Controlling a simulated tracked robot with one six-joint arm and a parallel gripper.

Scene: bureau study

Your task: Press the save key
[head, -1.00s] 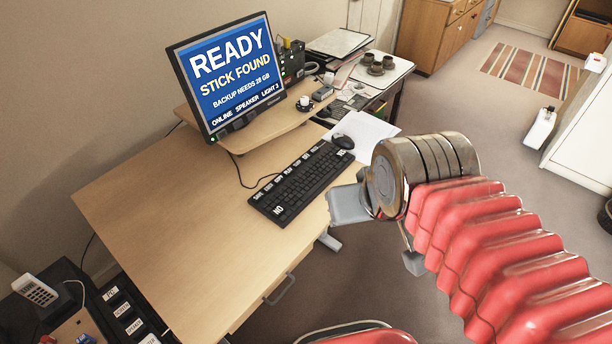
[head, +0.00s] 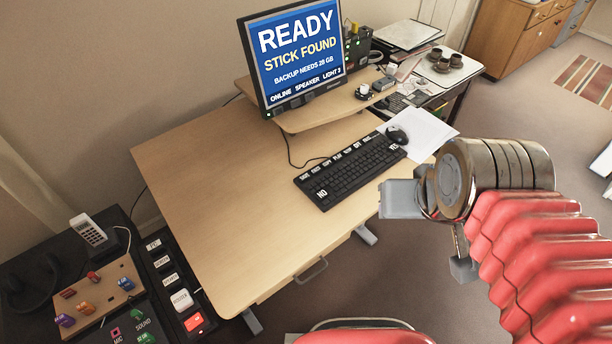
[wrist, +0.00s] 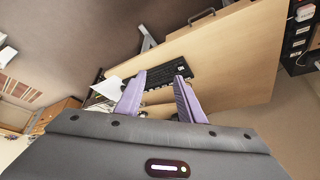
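The black keyboard (head: 350,172) lies on the wooden desk near its right side. White-lettered keys run along its back edge. The leftmost of these (head: 304,177) seems to read SAVE, though the print is very small. A key marked NO (head: 322,193) is at the keyboard's near left corner. The wrist view shows the keyboard (wrist: 157,76) beyond my fingers. My gripper (wrist: 159,73) is open and empty, its two lilac fingers apart. In the head view my arm is right of the keyboard, off the desk's edge, and touches no key.
A monitor (head: 295,55) reading READY, STICK FOUND stands on a shelf behind the keyboard. A mouse (head: 397,134) and paper (head: 425,135) lie to the right. A dark panel with labelled buttons (head: 170,275) stands at lower left. The desk left of the keyboard (head: 225,190) is bare.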

